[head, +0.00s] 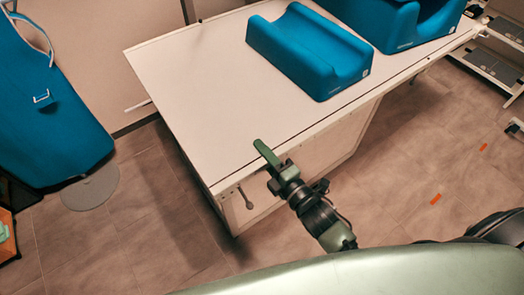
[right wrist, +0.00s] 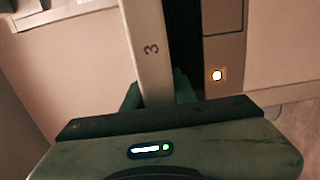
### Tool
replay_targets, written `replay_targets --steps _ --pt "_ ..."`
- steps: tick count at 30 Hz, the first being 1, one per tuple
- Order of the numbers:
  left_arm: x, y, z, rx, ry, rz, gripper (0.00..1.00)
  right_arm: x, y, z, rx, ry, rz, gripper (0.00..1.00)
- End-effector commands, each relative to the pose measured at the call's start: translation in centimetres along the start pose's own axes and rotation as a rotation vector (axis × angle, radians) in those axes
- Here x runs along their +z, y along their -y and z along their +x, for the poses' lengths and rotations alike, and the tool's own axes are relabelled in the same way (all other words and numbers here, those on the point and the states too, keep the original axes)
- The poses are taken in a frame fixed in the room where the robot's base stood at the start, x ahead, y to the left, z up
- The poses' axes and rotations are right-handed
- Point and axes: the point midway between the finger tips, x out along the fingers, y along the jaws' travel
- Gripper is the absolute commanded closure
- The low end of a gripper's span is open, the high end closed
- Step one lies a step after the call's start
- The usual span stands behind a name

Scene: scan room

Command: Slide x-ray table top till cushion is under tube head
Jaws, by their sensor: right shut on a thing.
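The x-ray table top (head: 200,110) is a long white slab on a pale base, running from the lower middle to the upper right in the head view. A blue cushion (head: 308,50) with a hollowed top lies on it. My right gripper (head: 268,156) is at the table top's near long edge, close to its near-left corner. The tube head is not visible. My left gripper is not in view.
A second, larger blue cushion (head: 405,22) stands farther along the table. A small lever (head: 246,200) sticks out at the table's near end. A blue apron (head: 45,110) hangs at left. Orange marks (head: 436,199) lie on open floor at right; a shelf unit (head: 490,65) stands beyond.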

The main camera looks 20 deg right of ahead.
Motion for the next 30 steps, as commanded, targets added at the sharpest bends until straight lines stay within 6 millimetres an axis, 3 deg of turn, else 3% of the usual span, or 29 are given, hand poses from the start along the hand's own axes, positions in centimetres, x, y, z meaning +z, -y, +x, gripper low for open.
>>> replay_targets --steps 15,21,28,29,30 --pt "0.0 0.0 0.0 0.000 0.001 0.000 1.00 0.0 0.1 0.0 -0.003 0.001 0.001 1.00" --pt "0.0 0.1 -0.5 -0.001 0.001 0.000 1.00 -1.8 0.1 0.0 -0.004 -0.001 0.003 1.00" --pt "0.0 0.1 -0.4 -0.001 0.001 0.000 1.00 -1.8 0.2 -0.1 -0.005 -0.002 0.001 1.00" --pt "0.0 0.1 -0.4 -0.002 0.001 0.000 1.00 -1.8 0.2 -0.1 -0.004 -0.001 0.000 0.64" --pt "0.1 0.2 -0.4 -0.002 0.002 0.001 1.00 -1.7 0.2 -0.1 -0.004 -0.001 0.000 0.53"
